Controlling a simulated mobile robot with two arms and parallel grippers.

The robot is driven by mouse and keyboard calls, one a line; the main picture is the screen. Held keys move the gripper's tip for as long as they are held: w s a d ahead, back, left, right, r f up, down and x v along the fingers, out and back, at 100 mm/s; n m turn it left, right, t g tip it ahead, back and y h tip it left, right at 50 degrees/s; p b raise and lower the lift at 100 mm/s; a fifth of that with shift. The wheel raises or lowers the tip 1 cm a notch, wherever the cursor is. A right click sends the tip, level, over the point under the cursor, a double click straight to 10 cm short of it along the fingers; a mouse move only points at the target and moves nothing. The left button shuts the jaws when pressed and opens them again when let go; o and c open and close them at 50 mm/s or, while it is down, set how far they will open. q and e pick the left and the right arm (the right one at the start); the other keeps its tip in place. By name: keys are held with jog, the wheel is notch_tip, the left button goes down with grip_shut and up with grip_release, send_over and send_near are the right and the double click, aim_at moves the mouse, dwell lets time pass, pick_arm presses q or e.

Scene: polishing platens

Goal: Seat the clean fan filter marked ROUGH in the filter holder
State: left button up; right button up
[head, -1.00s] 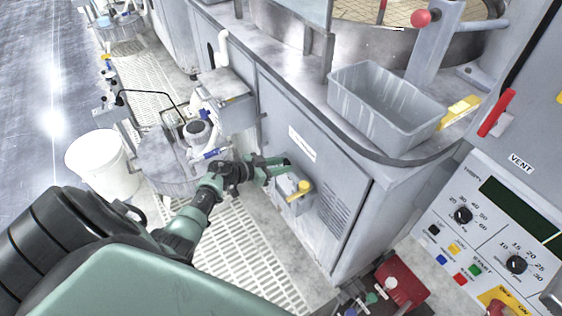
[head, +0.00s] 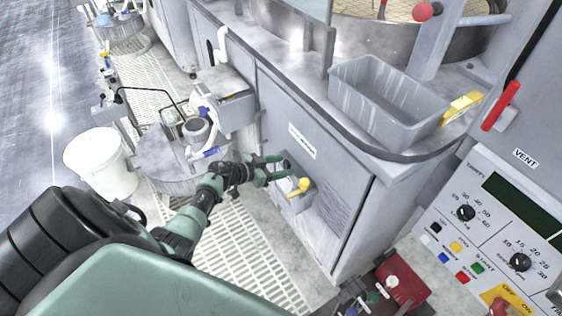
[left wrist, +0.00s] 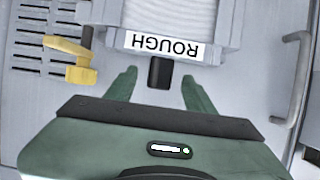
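A white ribbed filter (left wrist: 168,17) marked ROUGH shows in the left wrist view, its label (left wrist: 165,46) upside down. A black tab (left wrist: 160,72) sticks out below the label. The filter sits within a grey holder (left wrist: 228,42) on the cabinet front; I cannot tell how deep it goes. In the head view the holder (head: 296,205) is a small grey box, partly hidden by my gripper. My left gripper (head: 284,168) is open in front of it. In the left wrist view its fingers (left wrist: 159,78) stand apart on either side of the tab. My right gripper is not in view.
A yellow lever (head: 300,186) sticks out beside the holder, also in the left wrist view (left wrist: 70,62). A metal handle (left wrist: 292,78) is at the right there. A grey bin (head: 385,105) stands on the ledge above. A white bucket (head: 100,165) is at the left.

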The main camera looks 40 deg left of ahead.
pick_arm(q)
jog(key=p+v, duration=0.1)
jog(key=v, duration=0.6)
jog(key=shift+s+r+p, duration=0.15)
jog(key=shift+s+p, duration=0.15)
jog(key=shift+p, duration=0.05)
jog(key=shift+a, duration=0.1)
jog(key=s+d+f+n+g+y, duration=0.2)
jog(key=s+d+f+y, duration=0.15)
jog(key=s+f, duration=0.8)
jog(key=s+d+f+n+g+y, duration=0.15)
jog(key=s+d+f, duration=0.25)
jog(key=s+f, duration=0.7)
jog(key=s+d+f+g, duration=0.2)
jog(key=s+d+f, duration=0.1)
jog(key=s, duration=0.4)
jog(key=s+d+f+m+g, duration=0.1)
jog(key=s+d+f+g, duration=0.2)
jog(key=s+f, duration=0.2)
jog(key=s+d+f+g, duration=0.3)
jog(key=s+d+f, duration=0.1)
jog(key=s, duration=0.5)
jog(key=shift+s+f, duration=0.2)
jog(key=shift+f, duration=0.15)
jog(key=shift+d+m, duration=0.15)
jog(key=shift+m, duration=0.1)
